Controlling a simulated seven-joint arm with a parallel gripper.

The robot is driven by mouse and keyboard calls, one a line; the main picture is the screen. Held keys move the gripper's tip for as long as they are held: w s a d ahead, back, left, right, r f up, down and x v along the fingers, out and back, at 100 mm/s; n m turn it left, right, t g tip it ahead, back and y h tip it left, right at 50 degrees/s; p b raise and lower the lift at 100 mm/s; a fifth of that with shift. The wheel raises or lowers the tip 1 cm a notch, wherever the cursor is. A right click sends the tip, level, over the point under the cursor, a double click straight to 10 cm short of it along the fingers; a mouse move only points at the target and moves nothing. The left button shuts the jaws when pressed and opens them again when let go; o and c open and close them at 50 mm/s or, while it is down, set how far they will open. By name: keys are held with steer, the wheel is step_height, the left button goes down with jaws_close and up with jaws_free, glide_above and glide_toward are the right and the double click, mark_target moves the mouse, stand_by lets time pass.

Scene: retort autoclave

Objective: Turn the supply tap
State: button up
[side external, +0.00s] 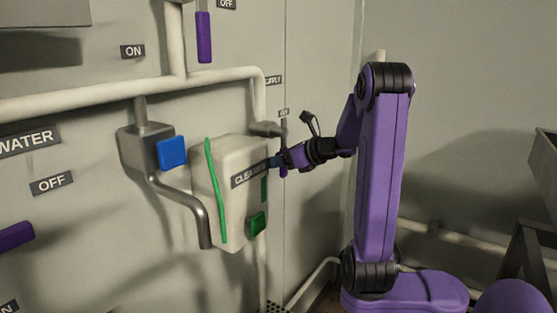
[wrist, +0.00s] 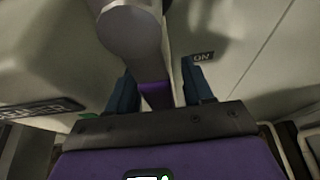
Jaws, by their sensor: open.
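The supply tap's grey valve body (side external: 267,129) sits on the white pipe below the SUPPLY label (side external: 272,80). In the wrist view the valve body (wrist: 132,38) fills the top middle, with its purple handle (wrist: 157,96) below it. My gripper (wrist: 160,88) is open, with one blue finger on each side of the purple handle. I cannot tell whether either finger touches it. In the side view my gripper (side external: 277,163) is just below the valve, beside the cleaner box, which partly hides it.
The white cleaner box (side external: 222,205) with green trim stands close left of my gripper. A grey spout unit (side external: 146,140) with a blue button is farther left. An ON label (wrist: 202,57) is on the wall beside the tap.

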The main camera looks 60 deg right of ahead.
jaws_close()
steer(key=shift+d, duration=0.2)
steer(key=d+r+n+t+h, duration=0.3)
steer(key=d+r+n+h, duration=0.3)
steer(key=n, duration=0.7)
steer(key=shift+d+r+n+h, duration=0.35)
steer(key=shift+d+r, duration=0.3)
steer(key=shift+r, duration=0.35)
jaws_free()
